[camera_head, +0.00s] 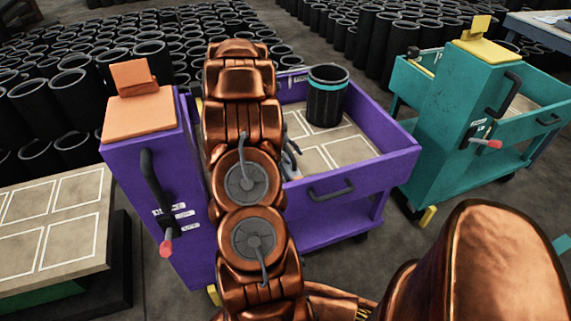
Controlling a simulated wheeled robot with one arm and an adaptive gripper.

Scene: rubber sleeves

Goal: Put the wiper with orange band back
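No sleeve or wiper with an orange band can be made out in this view. A black rubber sleeve with a teal band (327,95) stands upright in the back right of the purple cart's tray (350,172). My copper arm rises in front of the purple cart and covers the left part of its tray. A small grey piece, which seems to be part of my gripper (290,156), shows at the arm's right edge over the tray. Its fingers are mostly hidden, so I cannot tell whether it is open or holds anything.
The purple cart has an orange top (138,115) and black handles. A teal cart (450,110) with a yellow top stands at right. A low platform with white-outlined spaces (55,215) lies empty at left. Many black sleeves (75,105) stand behind.

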